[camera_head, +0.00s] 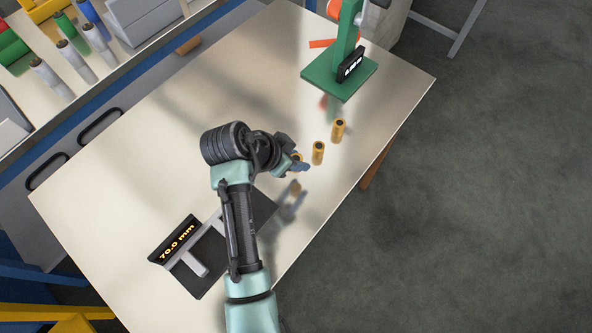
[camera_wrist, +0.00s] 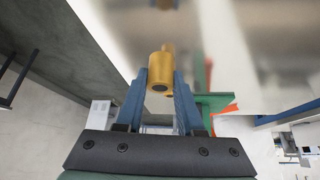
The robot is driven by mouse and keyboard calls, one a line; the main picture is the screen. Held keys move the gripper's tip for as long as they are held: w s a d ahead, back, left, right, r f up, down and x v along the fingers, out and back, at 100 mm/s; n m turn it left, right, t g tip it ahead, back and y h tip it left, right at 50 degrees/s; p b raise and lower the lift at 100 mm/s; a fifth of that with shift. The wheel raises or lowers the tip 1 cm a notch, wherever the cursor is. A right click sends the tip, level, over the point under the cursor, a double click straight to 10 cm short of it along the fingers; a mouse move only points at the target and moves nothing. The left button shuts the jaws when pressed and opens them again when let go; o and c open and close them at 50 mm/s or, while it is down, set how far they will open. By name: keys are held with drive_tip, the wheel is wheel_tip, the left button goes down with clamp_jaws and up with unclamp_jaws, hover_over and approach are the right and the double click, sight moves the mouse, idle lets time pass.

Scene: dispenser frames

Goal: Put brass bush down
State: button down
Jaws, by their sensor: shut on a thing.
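My gripper (camera_head: 299,165) is shut on a brass bush (camera_head: 296,157), a short gold cylinder mostly hidden by the fingers in the head view. In the wrist view the held brass bush (camera_wrist: 160,68) sits between the two blue fingers, with a dark hole in its near end. A reflection on the table below my gripper suggests it is held above the surface. Two more brass bushes stand upright on the table to the right of my gripper, a nearer one (camera_head: 318,154) and a farther one (camera_head: 338,132).
A green press (camera_head: 340,78) with a dark display stands at the table's far end, beside an orange-red piece (camera_head: 322,43). A black gauge reading 70.0 mm (camera_head: 178,241) lies left of my arm. The metal table (camera_head: 130,170) is clear at left and centre.

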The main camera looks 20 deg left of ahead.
sight(296, 178)
drive_tip(key=shift+f, duration=2.85)
drive_tip(key=shift+f, duration=0.2)
drive_tip(key=c, duration=0.5)
unclamp_jaws()
drive_tip(key=shift+r, duration=0.1)
drive_tip(key=shift+a+r, duration=0.1)
drive_tip(key=shift+r, duration=0.25)
drive_tip(key=v, duration=1.1)
drive_tip(key=shift+s+a+r, duration=0.1)
drive_tip(key=shift+s+r, duration=0.05)
drive_tip(key=shift+s, duration=0.1)
